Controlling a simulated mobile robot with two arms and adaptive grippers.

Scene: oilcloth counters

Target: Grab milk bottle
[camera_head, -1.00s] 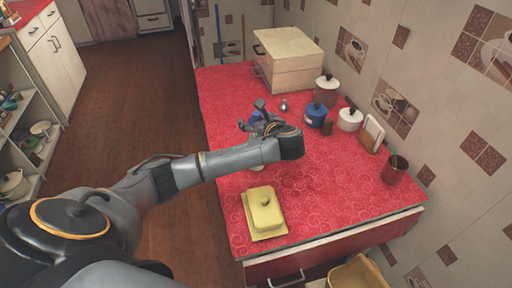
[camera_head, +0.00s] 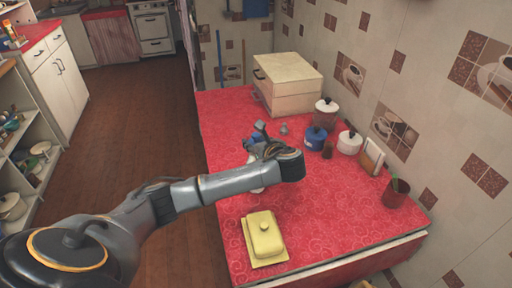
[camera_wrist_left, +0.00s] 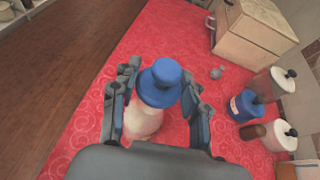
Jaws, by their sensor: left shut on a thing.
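The milk bottle (camera_wrist_left: 143,121) has a whitish body and a blue cap. In the left wrist view it stands upright between the fingers of my left gripper (camera_wrist_left: 157,108), which is shut on it. In the head view the left gripper (camera_head: 256,148) is over the red counter, and my arm hides most of the bottle. The right gripper is in neither view.
The red counter (camera_head: 325,225) holds a yellow butter dish (camera_head: 264,234) near the front edge. A wooden box (camera_head: 287,82) stands at the back. A blue pot (camera_head: 315,138), a white pot (camera_head: 349,142) and a dark red cup (camera_head: 396,193) line the wall side.

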